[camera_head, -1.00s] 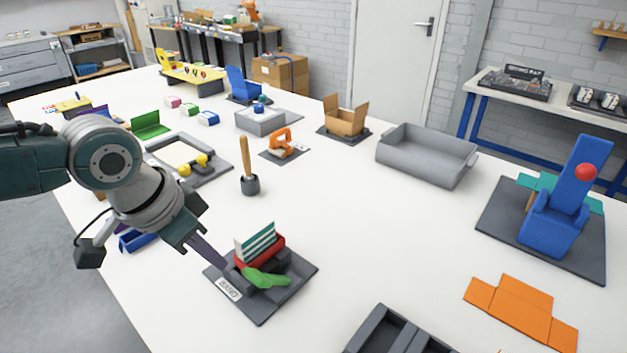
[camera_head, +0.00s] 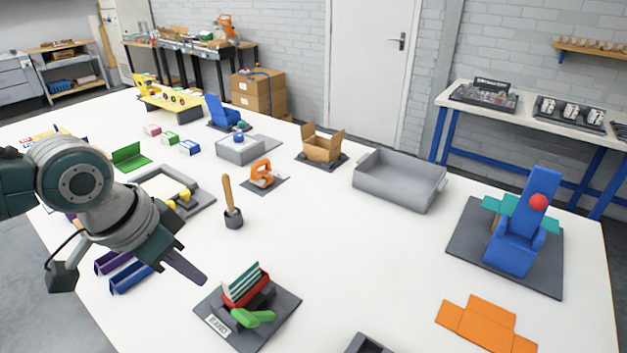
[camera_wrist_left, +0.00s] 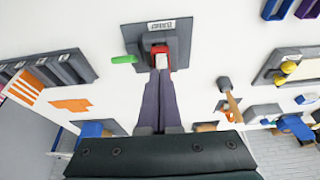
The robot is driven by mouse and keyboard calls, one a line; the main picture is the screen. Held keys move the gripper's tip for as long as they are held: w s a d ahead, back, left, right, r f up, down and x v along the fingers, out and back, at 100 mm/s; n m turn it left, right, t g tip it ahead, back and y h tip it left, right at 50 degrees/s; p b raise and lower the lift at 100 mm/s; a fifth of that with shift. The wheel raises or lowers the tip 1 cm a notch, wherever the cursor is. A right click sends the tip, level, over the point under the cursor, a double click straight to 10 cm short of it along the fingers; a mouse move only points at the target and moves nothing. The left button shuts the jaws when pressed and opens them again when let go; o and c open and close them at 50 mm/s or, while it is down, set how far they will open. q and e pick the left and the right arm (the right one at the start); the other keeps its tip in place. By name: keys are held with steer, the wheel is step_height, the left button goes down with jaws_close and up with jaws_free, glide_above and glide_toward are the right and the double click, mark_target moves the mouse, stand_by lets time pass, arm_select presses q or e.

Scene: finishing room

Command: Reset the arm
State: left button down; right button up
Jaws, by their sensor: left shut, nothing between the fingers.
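My left gripper (camera_head: 203,281) comes in from the left in the head view, with its purple-grey fingers shut and empty. It hangs above the table, up and to the left of a dark grey stand (camera_head: 277,318) with a white label. On that stand sit a red piece (camera_head: 240,293) with green-and-white striped slats and a green handle-like part (camera_head: 254,318). In the left wrist view the shut fingertips (camera_wrist_left: 160,72) overlap the lower edge of the red piece (camera_wrist_left: 159,50) in the picture; contact cannot be told. My right gripper is not in view.
A mallet (camera_head: 232,205) stands upright in a dark holder beyond the gripper. Blue and purple trays (camera_head: 128,277) lie beneath the arm. A grey bin (camera_head: 398,181), a blue chair-like model (camera_head: 520,240) and orange flat pieces (camera_head: 487,325) lie further right.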

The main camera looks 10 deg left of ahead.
arm_select(q)
steer(key=s+d+r+h, duration=0.1)
steer(key=s+d+r, duration=0.2)
steer(key=s+d, duration=1.1)
steer(key=s+a+r+n+y+p, duration=0.1)
steer(key=s+a+r+n+y, duration=0.15)
steer(key=s+a+r, duration=0.45)
step_height(320, 180, up, 25)
steer(key=p, duration=2.6)
steer(key=shift+a, duration=0.35)
steer(key=shift+w+f, duration=0.1)
